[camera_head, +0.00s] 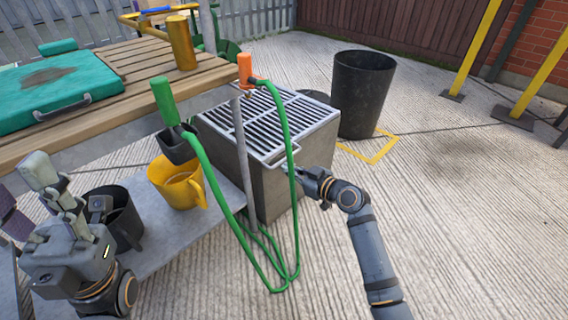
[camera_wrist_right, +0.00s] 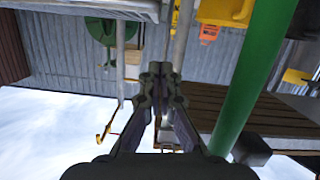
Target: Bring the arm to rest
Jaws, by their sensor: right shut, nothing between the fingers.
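My right arm enters the head view from the lower right. Its gripper (camera_head: 312,180) is beside the grey grated block, near the wire handle (camera_head: 284,158) on its edge; I cannot tell whether they touch. In the right wrist view the fingertips (camera_wrist_right: 161,76) meet with nothing between them. My left gripper (camera_head: 22,180) is at the left edge of the head view, close to the low grey shelf and the black mug-like container. Its fingers appear spread apart, with nothing seen between them, though it is partly cut off.
The grated block (camera_head: 235,165) and green hose (camera_head: 284,125) stand just left of the right gripper. A yellow bucket (camera_head: 180,183) and black container (camera_head: 122,220) sit on the shelf (camera_head: 165,250). A black bin (camera_head: 362,95) stands behind. The paving to the right is open.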

